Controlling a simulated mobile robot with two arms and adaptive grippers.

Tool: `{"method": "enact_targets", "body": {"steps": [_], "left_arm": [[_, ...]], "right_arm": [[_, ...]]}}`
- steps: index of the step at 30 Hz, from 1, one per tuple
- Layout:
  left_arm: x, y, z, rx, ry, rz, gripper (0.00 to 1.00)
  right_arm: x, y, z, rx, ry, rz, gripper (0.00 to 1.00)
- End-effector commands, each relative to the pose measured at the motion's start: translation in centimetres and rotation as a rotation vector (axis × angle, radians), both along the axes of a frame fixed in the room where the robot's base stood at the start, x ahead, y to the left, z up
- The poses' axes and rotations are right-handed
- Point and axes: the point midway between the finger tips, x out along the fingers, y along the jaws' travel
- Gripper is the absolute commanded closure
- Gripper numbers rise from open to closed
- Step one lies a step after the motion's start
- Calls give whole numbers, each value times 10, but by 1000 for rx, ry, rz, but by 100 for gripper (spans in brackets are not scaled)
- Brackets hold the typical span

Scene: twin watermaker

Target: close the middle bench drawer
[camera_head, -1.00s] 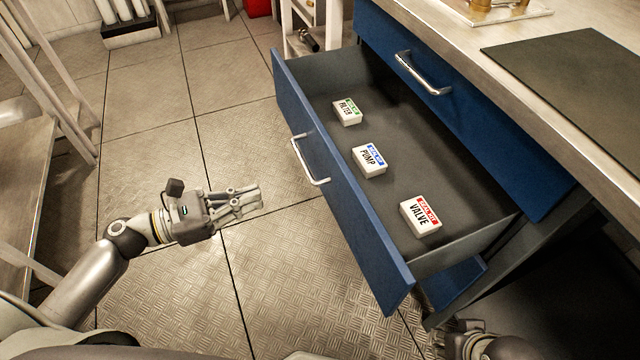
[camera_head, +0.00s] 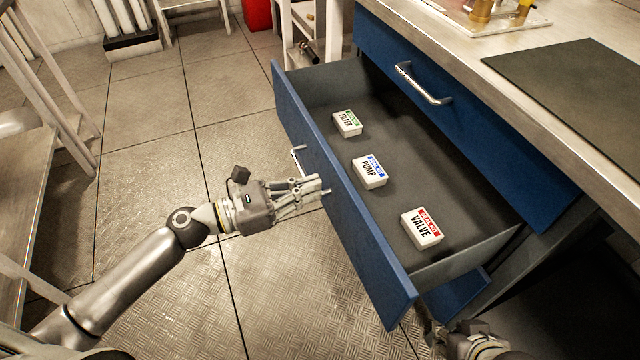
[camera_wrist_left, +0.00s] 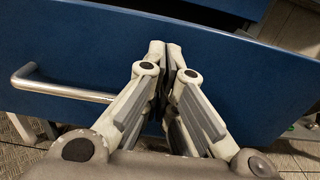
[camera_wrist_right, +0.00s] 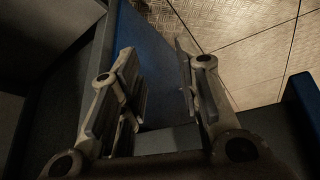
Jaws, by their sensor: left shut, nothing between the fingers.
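The middle bench drawer (camera_head: 352,222) is pulled out, its blue front facing my left arm. Inside lie three white boxes: filter (camera_head: 347,123), pump (camera_head: 369,171) and valve (camera_head: 422,229). My left gripper (camera_head: 322,188) is shut and empty, its fingertips at the outer face of the drawer front; I cannot tell whether they touch. In the left wrist view the drawer handle (camera_wrist_left: 60,88) is left of the closed fingers, not between them. My right gripper (camera_wrist_right: 155,75) is open and low by the bench; only part of it shows at the head view's bottom edge.
Above the drawer is a closed blue drawer with a metal handle (camera_head: 423,84), under a worktop with a dark mat (camera_head: 575,85). A lower blue front (camera_head: 455,295) shows below. Tiled floor left of the drawer is clear; a table (camera_head: 25,190) stands at far left.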

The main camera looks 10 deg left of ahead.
Motion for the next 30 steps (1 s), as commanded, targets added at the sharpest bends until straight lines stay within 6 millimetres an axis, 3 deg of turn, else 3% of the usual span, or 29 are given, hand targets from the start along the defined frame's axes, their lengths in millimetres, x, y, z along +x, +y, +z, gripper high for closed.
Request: {"method": "enact_targets", "body": {"steps": [9, 25, 30], "left_arm": [[14, -20, 0, -1, -1, 1, 100], [15, -23, 0, 0, 0, 1, 100], [21, -31, 2, -2, 0, 1, 100]], "right_arm": [[0, 0, 0, -1, 0, 0, 69], [-2, -1, 1, -3, 11, -1, 69], [-28, -7, -5, -23, 124, -9, 69]]}}
